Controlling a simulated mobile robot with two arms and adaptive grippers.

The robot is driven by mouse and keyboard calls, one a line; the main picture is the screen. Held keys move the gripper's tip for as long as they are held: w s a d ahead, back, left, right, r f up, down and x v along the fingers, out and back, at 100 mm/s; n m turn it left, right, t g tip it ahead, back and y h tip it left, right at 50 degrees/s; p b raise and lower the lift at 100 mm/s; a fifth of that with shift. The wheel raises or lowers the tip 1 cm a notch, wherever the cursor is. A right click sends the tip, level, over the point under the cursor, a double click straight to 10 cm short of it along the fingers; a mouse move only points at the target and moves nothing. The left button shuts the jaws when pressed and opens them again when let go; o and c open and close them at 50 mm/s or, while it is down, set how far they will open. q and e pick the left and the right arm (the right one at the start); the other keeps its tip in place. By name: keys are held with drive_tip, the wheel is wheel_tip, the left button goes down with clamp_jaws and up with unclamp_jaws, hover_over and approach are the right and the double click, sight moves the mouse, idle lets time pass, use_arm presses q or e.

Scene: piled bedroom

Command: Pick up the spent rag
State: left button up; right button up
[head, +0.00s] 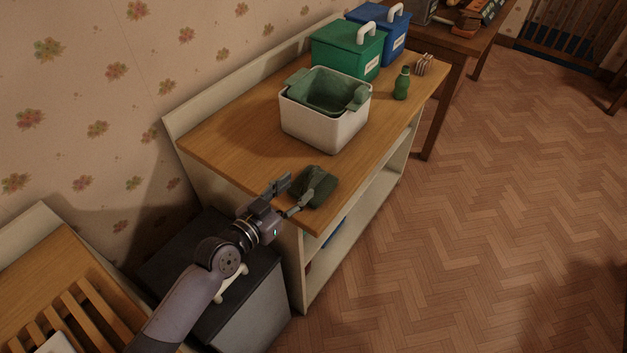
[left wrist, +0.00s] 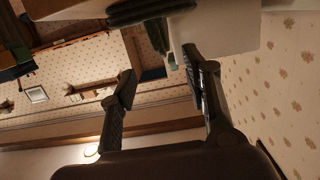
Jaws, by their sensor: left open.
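A dark green folded cloth, which looks like the spent rag (head: 318,186), lies on the near end of the wooden-topped counter (head: 222,143). My left gripper (head: 295,192) is open, with its fingers spread at the near left edge of the cloth. I cannot tell whether they touch it. In the left wrist view, the open left gripper (left wrist: 160,72) shows its two fingers apart with nothing between them, and the dark green cloth (left wrist: 150,11) is at the top, beyond the fingertips. My right gripper is not in view.
A white bin (head: 322,124) with a green cloth (head: 325,88) in it stands behind the rag. A green lidded box (head: 345,53), a blue lidded box (head: 382,35) and a green bottle (head: 402,84) stand farther back. A dark grey cabinet (head: 235,315) is below my arm.

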sight(307, 178)
use_arm(q)
drive_tip(key=x, duration=0.3)
drive_tip(key=shift+w+d, duration=0.2)
drive_tip(key=shift+w, duration=0.05)
drive_tip(key=shift+w+d+f, duration=0.15)
drive_tip(key=shift+w, duration=0.15)
drive_tip(key=x, duration=0.3)
drive_tip(key=shift+w+f, duration=0.2)
drive_tip(key=shift+w, duration=0.1)
drive_tip(key=shift+w+d+f, duration=0.1)
drive_tip(key=shift+w+d, duration=0.1)
drive_tip(key=shift+w, duration=0.1)
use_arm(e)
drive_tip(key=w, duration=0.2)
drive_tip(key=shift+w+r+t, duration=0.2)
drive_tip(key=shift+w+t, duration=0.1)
use_arm(q)
drive_tip(key=c, duration=0.4)
clamp_jaws()
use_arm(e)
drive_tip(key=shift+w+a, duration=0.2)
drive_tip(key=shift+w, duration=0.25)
